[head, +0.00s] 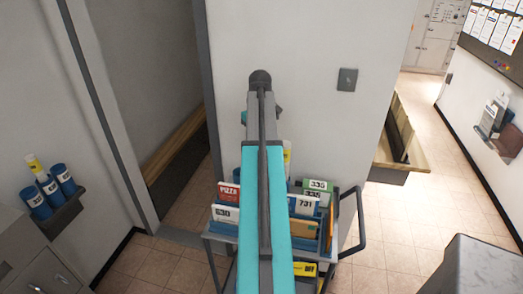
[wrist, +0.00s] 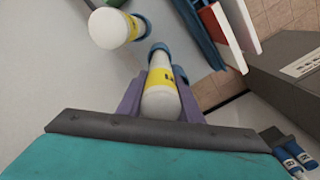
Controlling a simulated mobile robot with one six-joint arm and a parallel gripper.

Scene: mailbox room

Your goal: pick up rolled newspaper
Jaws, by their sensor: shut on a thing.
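In the wrist view, a white rolled newspaper (wrist: 162,102) with a yellow band and dark print lies between the purple fingers of my gripper (wrist: 160,90). The gripper is shut on it. A blue ring or cup (wrist: 160,48) shows at its far end; I cannot tell whether the roll sits in it. A second white and yellow roll (wrist: 112,28) is up and to the left, outside the fingers. In the head view, my arm hides the gripper; a white and yellow piece (head: 287,152) shows just right of the arm.
A mail cart (head: 346,222) with colored numbered folders stands under my arm. A wall holder (head: 62,212) at left carries blue cups (head: 57,180) and another roll (head: 33,163). A bench (head: 402,150) is at right. Tiled floor (head: 400,235) is clear right of the cart.

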